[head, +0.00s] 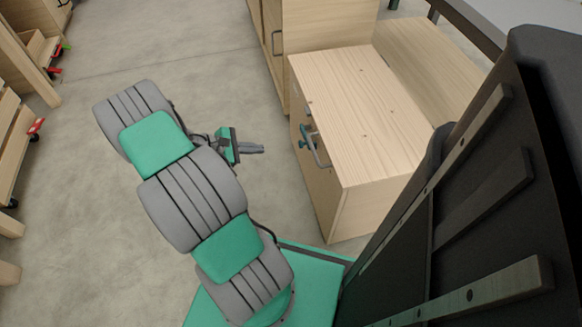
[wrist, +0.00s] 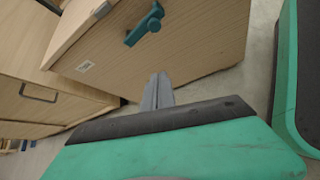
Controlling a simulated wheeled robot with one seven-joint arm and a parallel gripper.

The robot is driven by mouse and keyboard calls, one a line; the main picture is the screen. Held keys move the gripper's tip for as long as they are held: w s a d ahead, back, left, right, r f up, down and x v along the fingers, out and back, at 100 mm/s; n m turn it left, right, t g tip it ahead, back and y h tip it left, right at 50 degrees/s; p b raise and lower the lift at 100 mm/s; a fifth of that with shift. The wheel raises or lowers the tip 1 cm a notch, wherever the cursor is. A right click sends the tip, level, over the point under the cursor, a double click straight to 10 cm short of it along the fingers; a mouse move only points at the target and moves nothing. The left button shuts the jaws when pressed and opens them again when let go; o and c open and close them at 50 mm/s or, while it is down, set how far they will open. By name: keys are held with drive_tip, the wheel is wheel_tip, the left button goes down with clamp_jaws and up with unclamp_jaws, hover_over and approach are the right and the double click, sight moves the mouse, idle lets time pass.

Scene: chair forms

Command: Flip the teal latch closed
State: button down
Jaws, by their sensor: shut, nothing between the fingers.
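The teal latch (wrist: 145,26) is on the front face of a light wooden cabinet, near its upper edge, in the wrist view. In the head view the latch (head: 303,142) shows small on the cabinet's left-facing side, beside a grey handle. My gripper (head: 262,149) is shut and empty, to the left of the cabinet and apart from it. In the wrist view its grey fingers (wrist: 158,78) are together and point towards the cabinet face, below the latch, with no visible contact with it.
The wooden cabinet (head: 365,115) has a bare top. Another wooden unit (wrist: 60,85) with a dark handle stands to its left in the wrist view. A large dark panel (head: 480,190) fills the right of the head view. Open floor (head: 190,50) lies left of the cabinet.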

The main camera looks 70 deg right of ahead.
sight(305, 137)
drive_tip(key=s+d+f+g+b, duration=0.1)
drive_tip(key=s+d+f+b, duration=0.3)
drive_tip(key=s+d+f, duration=0.4)
drive_tip(key=r, duration=0.1)
drive_tip(key=s+a+r, duration=0.1)
drive_tip(key=r, duration=0.1)
drive_tip(key=s+a+r, duration=0.1)
drive_tip(key=r, duration=0.1)
drive_tip(key=shift+s+a, duration=0.1)
drive_tip(key=shift+n, duration=0.3)
